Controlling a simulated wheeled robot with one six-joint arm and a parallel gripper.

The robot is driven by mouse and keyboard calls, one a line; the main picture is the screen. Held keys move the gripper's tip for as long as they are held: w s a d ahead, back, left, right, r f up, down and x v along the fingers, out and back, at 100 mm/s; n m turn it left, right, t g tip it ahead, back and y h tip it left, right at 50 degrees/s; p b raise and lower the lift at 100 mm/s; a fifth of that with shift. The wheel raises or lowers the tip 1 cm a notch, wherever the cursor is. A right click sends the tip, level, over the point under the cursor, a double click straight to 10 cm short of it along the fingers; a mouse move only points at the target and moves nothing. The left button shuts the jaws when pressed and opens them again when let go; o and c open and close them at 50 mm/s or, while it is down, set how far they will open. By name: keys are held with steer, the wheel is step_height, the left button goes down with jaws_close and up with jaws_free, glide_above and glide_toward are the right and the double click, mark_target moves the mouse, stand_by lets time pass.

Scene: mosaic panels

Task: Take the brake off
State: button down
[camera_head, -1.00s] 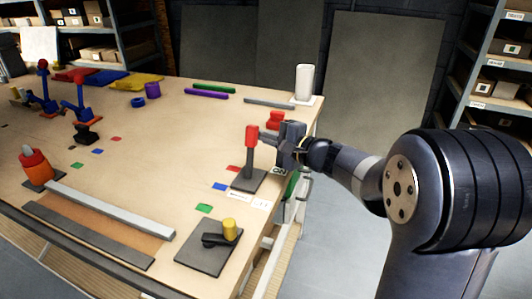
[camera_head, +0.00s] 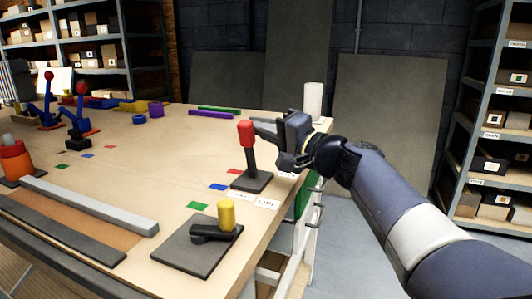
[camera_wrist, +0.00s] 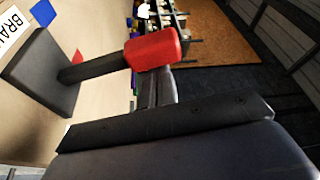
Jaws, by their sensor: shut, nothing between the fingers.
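The brake lever has a red grip (camera_head: 246,134) on a dark shaft that stands on a dark square base (camera_head: 252,181) near the table's right edge. It leans slightly left in the head view. The red grip also shows in the wrist view (camera_wrist: 153,49), with a partly cut-off "BRA..." label (camera_wrist: 10,28) by its base. My gripper (camera_head: 263,130) is shut and empty, at grip height just right of and behind the red grip. In the wrist view its fingers (camera_wrist: 155,88) reach up to the grip and partly pass behind it; I cannot tell whether they touch.
A yellow-knobbed crank (camera_head: 226,215) on a dark plate stands in front. A grey bar (camera_head: 85,203) lies at the left front. A white cylinder (camera_head: 313,101) stands at the back corner. Blue levers with red knobs (camera_head: 81,89) stand far left. Floor is open beyond the right edge.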

steer(key=shift+s+a+f+n+y+b, duration=0.2)
steer(key=shift+s+n+b, duration=0.25)
steer(key=shift+b, duration=0.8)
steer(key=shift+s+a+f+n+y+b, duration=0.15)
steer(key=shift+s+n+b, duration=0.3)
steer(key=shift+b, duration=0.75)
steer(key=shift+s+a+f+n+y+b, duration=0.1)
steer(key=shift+s+n+y+b, duration=0.35)
steer(key=shift+b, duration=0.8)
steer(key=shift+n, duration=0.35)
steer(key=shift+w+r, duration=0.1)
steer(key=shift+r, duration=0.05)
